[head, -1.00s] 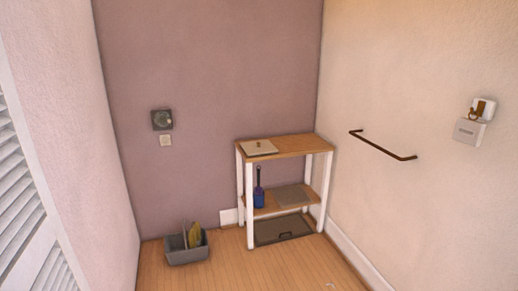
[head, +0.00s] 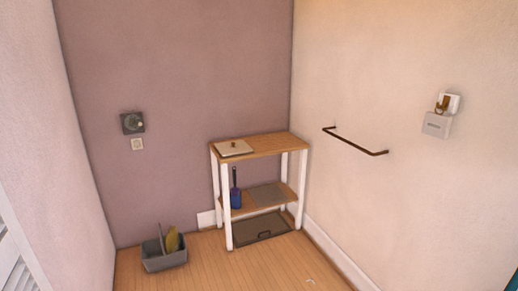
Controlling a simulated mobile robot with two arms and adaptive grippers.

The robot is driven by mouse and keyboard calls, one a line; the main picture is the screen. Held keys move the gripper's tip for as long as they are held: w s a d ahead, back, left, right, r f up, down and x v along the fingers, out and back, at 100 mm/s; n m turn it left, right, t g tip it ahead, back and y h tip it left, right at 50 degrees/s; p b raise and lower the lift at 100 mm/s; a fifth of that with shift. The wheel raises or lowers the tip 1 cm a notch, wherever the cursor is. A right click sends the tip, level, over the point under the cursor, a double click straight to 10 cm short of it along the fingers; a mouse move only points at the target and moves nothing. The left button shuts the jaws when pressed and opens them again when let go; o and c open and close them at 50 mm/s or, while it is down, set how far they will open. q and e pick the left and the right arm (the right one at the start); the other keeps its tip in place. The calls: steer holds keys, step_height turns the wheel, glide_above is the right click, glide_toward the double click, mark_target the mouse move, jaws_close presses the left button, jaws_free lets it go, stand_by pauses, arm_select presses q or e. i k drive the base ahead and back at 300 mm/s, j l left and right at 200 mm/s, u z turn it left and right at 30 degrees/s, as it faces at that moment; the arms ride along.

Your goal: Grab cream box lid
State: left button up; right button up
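A flat cream lid (head: 234,148) with a small dark knob lies on the left part of the wooden top of a white-legged shelf (head: 272,143). The shelf stands in the corner, a few steps away from me. I cannot tell whether a box is under the lid. Neither of my grippers shows in the head view.
A grey caddy (head: 165,261) with yellow contents stands on the floor left of the shelf. A dark tray (head: 262,229) lies beneath. A rail (head: 355,143) juts from the right wall. Floor ahead is clear.

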mark_target(238, 147)
steer(key=i, duration=2.55)
steer(key=i+l+u, duration=0.1)
steer(key=i, duration=1.15)
